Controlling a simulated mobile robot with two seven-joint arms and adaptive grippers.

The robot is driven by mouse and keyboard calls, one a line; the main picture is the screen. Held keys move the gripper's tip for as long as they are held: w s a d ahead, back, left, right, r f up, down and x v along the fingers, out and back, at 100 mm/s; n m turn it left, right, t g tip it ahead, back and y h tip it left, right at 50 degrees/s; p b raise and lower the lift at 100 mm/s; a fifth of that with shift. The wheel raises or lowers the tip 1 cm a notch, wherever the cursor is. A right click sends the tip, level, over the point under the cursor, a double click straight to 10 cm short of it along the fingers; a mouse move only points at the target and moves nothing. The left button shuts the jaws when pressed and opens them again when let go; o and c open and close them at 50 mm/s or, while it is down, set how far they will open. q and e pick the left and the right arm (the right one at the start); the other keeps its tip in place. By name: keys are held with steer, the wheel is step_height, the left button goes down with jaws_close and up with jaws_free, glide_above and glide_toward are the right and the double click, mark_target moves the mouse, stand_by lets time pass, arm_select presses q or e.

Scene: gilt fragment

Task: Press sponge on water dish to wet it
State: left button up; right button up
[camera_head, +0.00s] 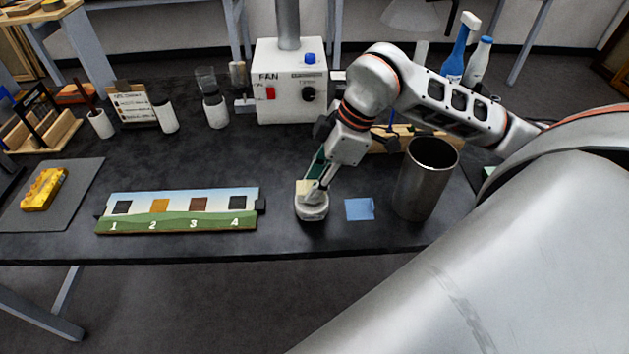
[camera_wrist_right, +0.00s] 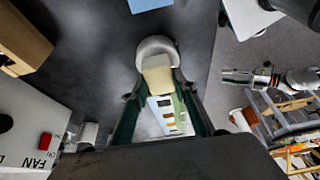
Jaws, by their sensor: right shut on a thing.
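The sponge (camera_head: 303,186) is a small cream block held at the fingertips of my right gripper (camera_head: 314,186). The water dish (camera_head: 312,211) is a small round white dish near the table's front edge. The sponge is right at the dish in the head view; I cannot tell whether it touches the water. In the right wrist view, the sponge (camera_wrist_right: 158,76) sits between the fingers of my right gripper (camera_wrist_right: 158,88), and the rim of the dish (camera_wrist_right: 155,45) shows just beyond it. The fingers hide part of the dish. My left gripper is not in view.
A blue square (camera_head: 360,209) lies right of the dish, beside a tall metal bin (camera_head: 427,180). A numbered panel with colour swatches (camera_head: 178,211) stands to the left. The white FAN box (camera_head: 291,82) is behind. A yellow object (camera_head: 45,189) lies on a grey mat (camera_head: 80,188).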

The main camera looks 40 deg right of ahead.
steer(key=shift+s, duration=0.1)
steer(key=shift+r+p, duration=2.4)
steer(key=shift+r, duration=1.05)
